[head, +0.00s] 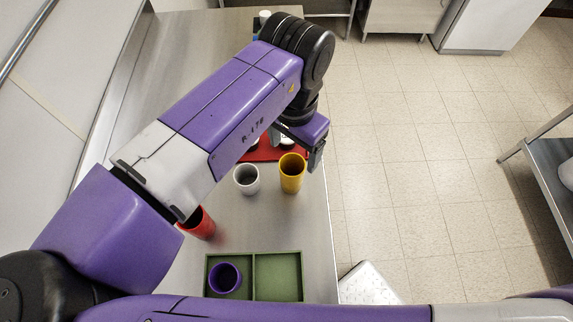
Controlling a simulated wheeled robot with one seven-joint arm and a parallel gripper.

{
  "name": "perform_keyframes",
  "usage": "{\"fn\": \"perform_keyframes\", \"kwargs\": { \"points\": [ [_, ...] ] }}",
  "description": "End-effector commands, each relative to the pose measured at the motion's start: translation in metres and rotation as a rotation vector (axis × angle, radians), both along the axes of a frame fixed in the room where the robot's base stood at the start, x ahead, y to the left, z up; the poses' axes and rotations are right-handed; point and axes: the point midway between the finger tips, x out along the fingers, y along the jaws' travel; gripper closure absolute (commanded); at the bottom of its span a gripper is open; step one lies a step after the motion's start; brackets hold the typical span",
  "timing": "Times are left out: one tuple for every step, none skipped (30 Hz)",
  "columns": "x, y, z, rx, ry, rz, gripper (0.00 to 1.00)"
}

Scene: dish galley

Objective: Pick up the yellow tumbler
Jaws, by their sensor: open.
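The yellow tumbler (291,174) stands upright on the steel counter, near its right edge, in the head view. My gripper (300,150) is open and sits just beyond the tumbler, above the counter by a red mat. My arm covers part of the gripper, so the exact gap between the fingers and the tumbler is hard to tell. Nothing shows between the fingers.
A white cup (246,179) stands just left of the yellow tumbler. A red tumbler (199,224) is partly hidden by my arm. A green two-part tray (279,276) holds a purple cup (225,277) in its left compartment. The red mat (262,153) lies behind.

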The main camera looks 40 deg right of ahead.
Motion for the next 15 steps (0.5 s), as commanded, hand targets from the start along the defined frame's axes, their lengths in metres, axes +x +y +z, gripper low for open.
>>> {"fn": "perform_keyframes", "kwargs": {
  "points": [
    [-0.002, 0.003, -0.001, 0.013, 0.009, -0.002, 0.23],
    [-0.003, 0.005, -0.002, 0.02, 0.011, -0.003, 0.23],
    [-0.003, 0.006, -0.004, 0.026, 0.013, -0.004, 0.23],
    [-0.003, 0.006, -0.006, 0.028, 0.013, -0.004, 0.23],
    [-0.003, 0.006, -0.008, 0.028, 0.013, -0.005, 0.23],
    [-0.003, 0.006, -0.012, 0.027, 0.012, -0.006, 0.23],
    [-0.003, 0.006, -0.015, 0.026, 0.012, -0.006, 0.23],
    [-0.003, 0.006, -0.018, 0.026, 0.012, -0.006, 0.23],
    [-0.003, 0.006, -0.022, 0.026, 0.012, -0.006, 0.23],
    [-0.003, 0.006, -0.024, 0.026, 0.011, -0.006, 0.23],
    [-0.003, 0.006, -0.026, 0.026, 0.011, -0.006, 0.23],
    [-0.003, 0.006, -0.028, 0.026, 0.011, -0.006, 0.23],
    [-0.003, 0.006, -0.028, 0.026, 0.011, -0.006, 0.23],
    [-0.003, 0.006, -0.029, 0.025, 0.01, -0.006, 0.23],
    [-0.003, 0.006, -0.029, 0.025, 0.009, -0.005, 0.23]
  ]
}}
